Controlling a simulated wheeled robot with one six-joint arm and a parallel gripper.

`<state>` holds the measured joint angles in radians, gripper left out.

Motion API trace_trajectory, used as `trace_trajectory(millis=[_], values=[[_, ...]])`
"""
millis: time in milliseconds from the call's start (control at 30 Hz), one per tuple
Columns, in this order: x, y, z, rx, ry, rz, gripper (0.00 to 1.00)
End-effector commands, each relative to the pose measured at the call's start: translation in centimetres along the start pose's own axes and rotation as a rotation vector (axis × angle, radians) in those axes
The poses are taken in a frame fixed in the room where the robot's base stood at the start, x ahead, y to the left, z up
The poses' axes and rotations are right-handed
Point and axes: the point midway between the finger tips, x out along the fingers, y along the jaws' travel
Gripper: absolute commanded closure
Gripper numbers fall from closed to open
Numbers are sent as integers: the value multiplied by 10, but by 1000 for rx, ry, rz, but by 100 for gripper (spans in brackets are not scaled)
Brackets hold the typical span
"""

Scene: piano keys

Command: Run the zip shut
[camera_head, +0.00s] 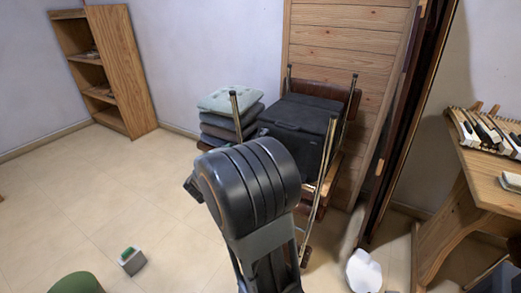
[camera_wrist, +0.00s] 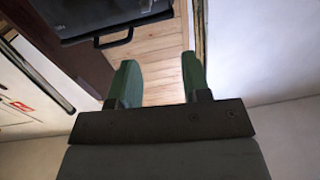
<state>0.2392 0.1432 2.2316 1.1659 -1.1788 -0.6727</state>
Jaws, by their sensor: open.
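A dark case (camera_head: 300,113) sits on a chair in front of the wooden plank panel. Its top and front show, partly behind my arm. No zip or zip pull can be made out on it. In the wrist view, a dark case-like thing (camera_wrist: 85,15) with a black handle (camera_wrist: 115,39) is at the top left. My gripper (camera_wrist: 160,72) is open, with two green fingers apart and nothing between them. Wooden planks show beyond the gap. The fingers are apart from the handle in the picture. In the head view, my arm hides the gripper.
Stacked cushions (camera_head: 228,113) are left of the case. Thin metal poles (camera_head: 319,188) stand by the chair. A wooden table (camera_head: 485,172) with piano keys (camera_head: 487,129) is at the right. A shelf (camera_head: 110,70) stands far left. A small box (camera_head: 132,261) and white object (camera_head: 363,272) are on the floor, otherwise open at left.

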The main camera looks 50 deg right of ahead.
Motion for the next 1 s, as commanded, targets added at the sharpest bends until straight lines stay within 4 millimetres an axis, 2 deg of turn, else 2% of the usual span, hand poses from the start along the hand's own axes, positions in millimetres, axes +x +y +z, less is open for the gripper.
trace_trajectory(millis=[67, 267, 700, 1000], values=[[5, 8, 10, -11, 13, 48, 56], [30, 15, 10, -19, 25, 82, 56], [111, 21, 8, -17, 25, 77, 56], [138, 22, 6, -18, 23, 74, 56]])
